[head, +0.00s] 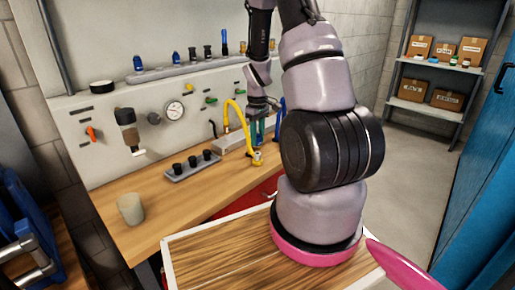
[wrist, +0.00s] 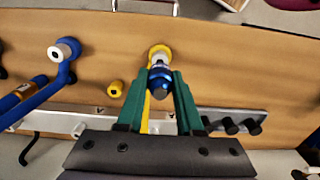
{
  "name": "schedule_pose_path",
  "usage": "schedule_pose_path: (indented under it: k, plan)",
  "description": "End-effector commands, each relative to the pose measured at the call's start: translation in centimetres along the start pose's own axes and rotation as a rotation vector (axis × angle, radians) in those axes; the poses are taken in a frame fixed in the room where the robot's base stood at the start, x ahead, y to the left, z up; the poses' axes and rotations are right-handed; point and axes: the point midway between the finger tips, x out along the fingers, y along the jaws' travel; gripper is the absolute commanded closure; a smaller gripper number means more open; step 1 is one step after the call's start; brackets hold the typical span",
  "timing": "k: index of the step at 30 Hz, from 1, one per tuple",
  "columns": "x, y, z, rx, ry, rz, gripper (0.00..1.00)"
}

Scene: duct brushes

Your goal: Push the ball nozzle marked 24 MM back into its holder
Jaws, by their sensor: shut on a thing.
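My gripper (head: 257,139) is over the right part of the wooden bench, its teal-green fingers pointing down. In the wrist view my gripper (wrist: 160,76) is shut on a blue nozzle (wrist: 160,78) with a pale band and a dark end. The yellow hose's round yellow end (wrist: 159,52) shows just beyond the nozzle; I cannot tell if they touch. No 24 MM mark is readable. A grey rail (head: 160,73) on the back panel holds several blue, black and brass nozzles upright. I cannot tell which place there belongs to the held nozzle.
The yellow hose (head: 241,122) arches close beside my gripper.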

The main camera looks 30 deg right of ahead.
Motion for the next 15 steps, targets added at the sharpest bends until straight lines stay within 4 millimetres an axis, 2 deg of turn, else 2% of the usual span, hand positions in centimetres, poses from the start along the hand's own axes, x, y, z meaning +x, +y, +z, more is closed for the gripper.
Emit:
schedule_pose_path:
  k: [15]
  plan:
    - [-2.1,0.0,0.0,-0.001,0.002,0.001,1.0]
